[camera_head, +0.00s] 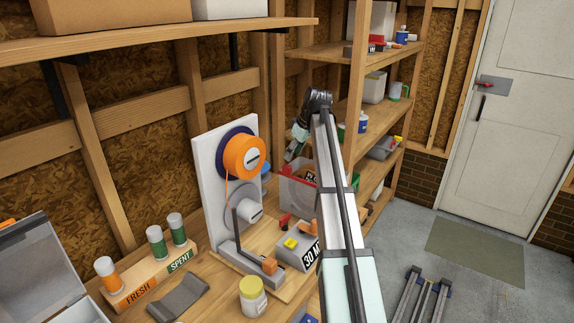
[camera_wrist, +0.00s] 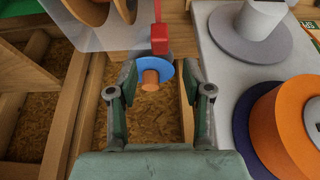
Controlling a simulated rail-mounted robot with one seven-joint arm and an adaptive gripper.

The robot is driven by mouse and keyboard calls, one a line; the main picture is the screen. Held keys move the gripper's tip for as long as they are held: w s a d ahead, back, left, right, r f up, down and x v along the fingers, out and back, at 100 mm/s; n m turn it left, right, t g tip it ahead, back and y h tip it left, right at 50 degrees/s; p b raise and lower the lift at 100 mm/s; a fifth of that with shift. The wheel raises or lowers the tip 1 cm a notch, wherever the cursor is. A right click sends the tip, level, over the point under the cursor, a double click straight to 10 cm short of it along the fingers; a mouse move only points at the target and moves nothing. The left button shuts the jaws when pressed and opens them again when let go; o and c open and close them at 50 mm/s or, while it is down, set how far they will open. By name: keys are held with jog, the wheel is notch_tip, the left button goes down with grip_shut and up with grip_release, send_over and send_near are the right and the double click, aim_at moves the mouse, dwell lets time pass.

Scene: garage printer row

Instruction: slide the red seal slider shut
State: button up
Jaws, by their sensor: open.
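A red slider (camera_wrist: 160,42) with a thin upright strip shows at the top middle of the wrist view, against a clear-walled box (camera_wrist: 110,40). In the head view, the clear box (camera_head: 297,192) stands on the bench behind the white panel, and a small red piece (camera_head: 284,219) shows near its lower left; I cannot tell whether this is the slider. My gripper (camera_head: 295,148) hangs above and left of the box. In the wrist view my gripper (camera_wrist: 160,80) is open and empty, its fingers apart and short of the slider in the picture.
A blue disc with an orange hub (camera_wrist: 152,75) appears between the fingers, just below the slider. The white panel (camera_head: 205,185) with an orange spool (camera_head: 243,156) stands close to the left. Wooden shelving (camera_head: 357,95) rises behind.

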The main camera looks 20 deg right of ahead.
aim_at(287, 166)
jog(key=p+x, duration=0.1)
jog(key=x, duration=0.6)
jog(key=shift+w+a+f, duration=0.1)
jog(key=shift+w+f, duration=0.05)
jog(key=shift+f, duration=0.1)
grip_shut()
